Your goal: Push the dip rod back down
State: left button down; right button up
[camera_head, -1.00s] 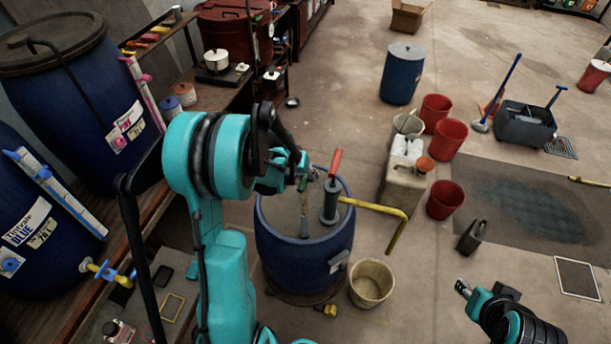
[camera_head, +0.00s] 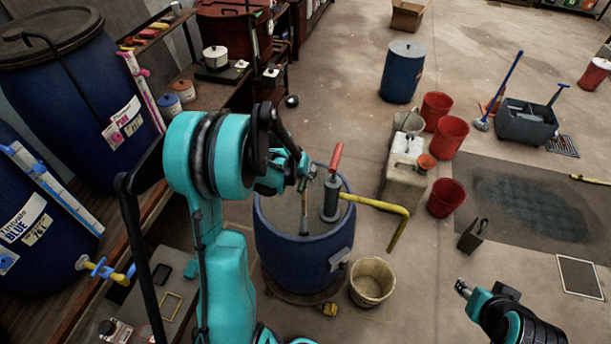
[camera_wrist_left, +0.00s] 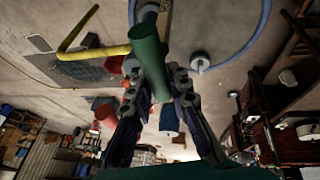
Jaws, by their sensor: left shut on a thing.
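The dip rod (camera_head: 304,208) stands nearly upright in the open blue drum (camera_head: 290,262), its lower end inside the drum. My left gripper (camera_head: 304,176) is above the drum's opening, at the rod's upper end. In the left wrist view a green handle (camera_wrist_left: 147,60) lies between the fingers of my left gripper (camera_wrist_left: 156,88), which are shut on it. In the head view the gripper mostly hides this handle. My right gripper (camera_head: 462,288) is at the lower right, away from the drum; its finger opening is too small to judge.
A hand pump (camera_head: 330,200) with a red handle stands close right of the rod, its yellow spout (camera_head: 385,207) reaching over the rim. A cream bucket (camera_head: 371,281) stands beside the drum. A jerrycan (camera_head: 404,185) and red buckets (camera_head: 445,197) are further right.

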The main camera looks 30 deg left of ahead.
aim_at(305, 220)
pick_arm(q)
notch_tip(305, 220, down, 28)
jog(key=b, duration=2.3)
jog(key=shift+r+b, duration=0.15)
jog(key=shift+b, duration=0.15)
jog(key=shift+s, duration=0.1)
jog(key=c, duration=1.4)
grip_release()
jog(key=v, duration=1.2)
